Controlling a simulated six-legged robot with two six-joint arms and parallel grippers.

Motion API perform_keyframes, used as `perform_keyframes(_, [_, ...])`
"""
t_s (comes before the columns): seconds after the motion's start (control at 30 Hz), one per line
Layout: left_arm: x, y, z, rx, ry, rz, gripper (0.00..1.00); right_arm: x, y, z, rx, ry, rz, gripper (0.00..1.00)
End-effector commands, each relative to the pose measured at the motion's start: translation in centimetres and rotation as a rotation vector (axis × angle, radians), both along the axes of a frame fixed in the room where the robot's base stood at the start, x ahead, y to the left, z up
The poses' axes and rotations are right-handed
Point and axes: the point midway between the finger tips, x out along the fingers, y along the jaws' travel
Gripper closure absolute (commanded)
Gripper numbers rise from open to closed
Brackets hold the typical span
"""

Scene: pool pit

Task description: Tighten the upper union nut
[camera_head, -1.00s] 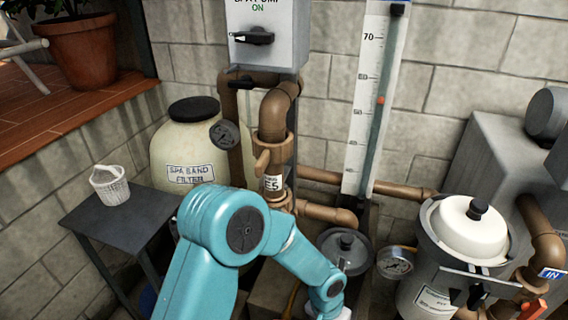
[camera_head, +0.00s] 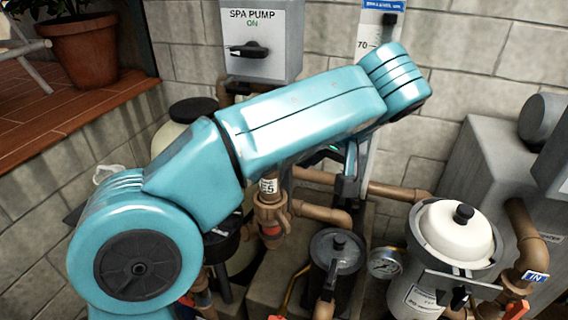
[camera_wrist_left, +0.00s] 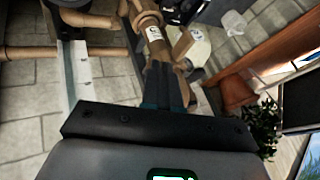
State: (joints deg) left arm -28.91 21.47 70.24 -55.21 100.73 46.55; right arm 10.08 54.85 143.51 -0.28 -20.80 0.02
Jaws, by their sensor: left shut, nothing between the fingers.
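The brown upright pipe carries a white label (camera_head: 268,186) and a ringed union fitting (camera_head: 270,208) just below it, with a red part (camera_head: 271,231) under that. My left arm crosses in front and hides the pipe above the label, so I cannot tell the upper union nut there. In the left wrist view the label (camera_wrist_left: 153,33), collars (camera_wrist_left: 147,18) and a handle (camera_wrist_left: 182,45) show. My left gripper (camera_head: 349,188) points down, right of the pipe. Its fingers (camera_wrist_left: 165,78) are shut and empty; I cannot tell whether they touch the pipe. My right gripper is out of view.
The spa pump switch box (camera_head: 264,38) is on the wall above. A lidded strainer pot (camera_head: 338,250), a round gauge (camera_head: 386,263) and a cream-lidded canister (camera_head: 455,236) stand at right. The sand filter (camera_head: 172,128) is mostly behind my arm. A white basket (camera_wrist_left: 235,22) shows too.

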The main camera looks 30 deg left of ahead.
Motion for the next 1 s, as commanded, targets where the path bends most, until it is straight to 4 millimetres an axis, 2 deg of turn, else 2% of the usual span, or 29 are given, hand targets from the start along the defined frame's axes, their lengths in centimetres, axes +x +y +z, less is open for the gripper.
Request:
perform_keyframes(0.47, [2.0,5.2,-7.8,0.000,0.009,0.000,1.00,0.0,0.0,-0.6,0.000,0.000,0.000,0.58])
perform_keyframes(0.7, [1.0,8.2,-7.7,-0.001,0.005,-0.002,1.00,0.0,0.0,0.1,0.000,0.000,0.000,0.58])
perform_keyframes(1.0, [0.8,8.9,-7.8,-0.001,0.005,-0.004,1.00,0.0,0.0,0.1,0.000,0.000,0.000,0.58])
